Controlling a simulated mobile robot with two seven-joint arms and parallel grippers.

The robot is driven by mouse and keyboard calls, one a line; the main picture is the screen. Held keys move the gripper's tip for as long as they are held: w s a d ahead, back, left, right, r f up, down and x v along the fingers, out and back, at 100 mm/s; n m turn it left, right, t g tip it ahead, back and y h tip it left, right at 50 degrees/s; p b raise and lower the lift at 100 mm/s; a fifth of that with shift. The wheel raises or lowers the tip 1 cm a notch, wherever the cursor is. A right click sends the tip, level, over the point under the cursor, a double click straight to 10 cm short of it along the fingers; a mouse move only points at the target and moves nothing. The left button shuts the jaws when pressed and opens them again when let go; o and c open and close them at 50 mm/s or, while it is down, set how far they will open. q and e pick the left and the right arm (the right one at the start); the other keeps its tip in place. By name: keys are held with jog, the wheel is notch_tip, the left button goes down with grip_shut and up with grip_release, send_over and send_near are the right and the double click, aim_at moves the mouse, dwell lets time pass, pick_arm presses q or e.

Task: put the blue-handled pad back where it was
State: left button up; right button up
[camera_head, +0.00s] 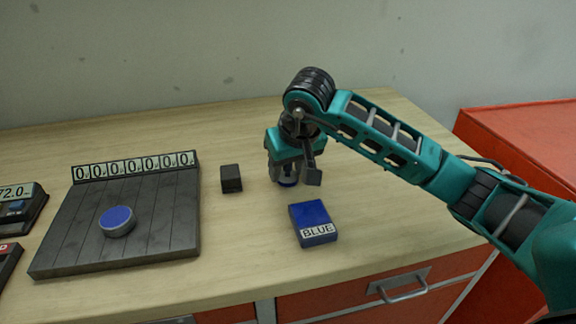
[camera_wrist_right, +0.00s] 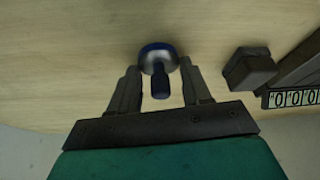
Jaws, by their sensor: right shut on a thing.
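The blue-handled pad (camera_wrist_right: 158,57) is a small round piece with a grey face, a blue rim and a dark blue handle. It sits between the fingers of my right gripper (camera_wrist_right: 160,72) in the right wrist view. In the head view my right gripper (camera_head: 287,178) points down over the table, shut on the pad, and a bit of the pad's blue (camera_head: 288,183) shows under the fingers. I cannot tell whether the pad touches the table. My left gripper is not in view.
A blue box marked BLUE (camera_head: 313,222) lies just in front of the gripper. A small dark block (camera_head: 231,179) stands to its left. Further left is a dark slatted board (camera_head: 70,235) with a row of zeros and a blue disc (camera_head: 118,221). An orange cabinet (camera_head: 530,135) stands right.

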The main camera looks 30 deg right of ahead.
jog(key=shift+f, duration=0.15)
jog(key=o, duration=0.9)
jog(key=shift+o, duration=0.2)
jog(key=shift+s+r, duration=0.1)
jog(key=shift+r, duration=0.45)
jog(key=v, duration=1.1)
jog(key=shift+s+r, duration=0.1)
jog(key=shift+s, duration=0.05)
